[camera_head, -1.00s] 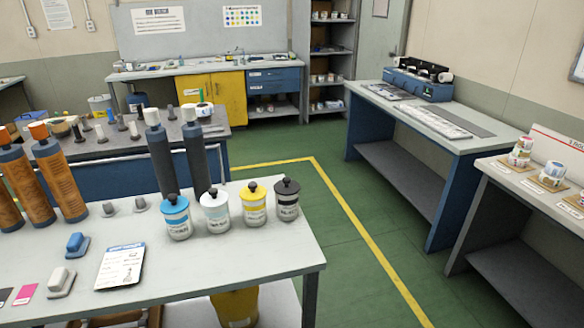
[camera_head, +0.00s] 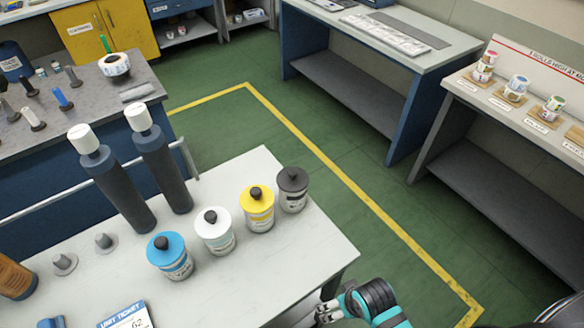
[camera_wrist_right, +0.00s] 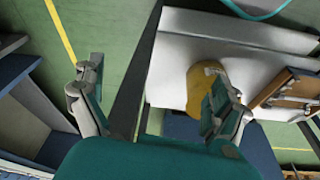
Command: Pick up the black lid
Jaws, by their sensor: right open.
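The black lid (camera_head: 293,179) sits on a white canister (camera_head: 292,200) at the right end of a row of several lidded canisters on the light grey table. Its dark knob stands up in the middle. My right gripper (camera_head: 328,312) shows at the bottom of the head view, off the table's front right corner, apart from the lid and nearer to me. In the right wrist view the two fingers (camera_wrist_right: 155,80) are spread apart with nothing between them. The lid cannot be made out there. My left gripper is not in view.
Canisters with yellow (camera_head: 256,199), white (camera_head: 212,221) and blue (camera_head: 171,247) lids stand close by on the left. Two tall dark cylinders with white caps lean behind them. The table (camera_head: 270,265) is bare in front of the lids. Green floor lies to the right.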

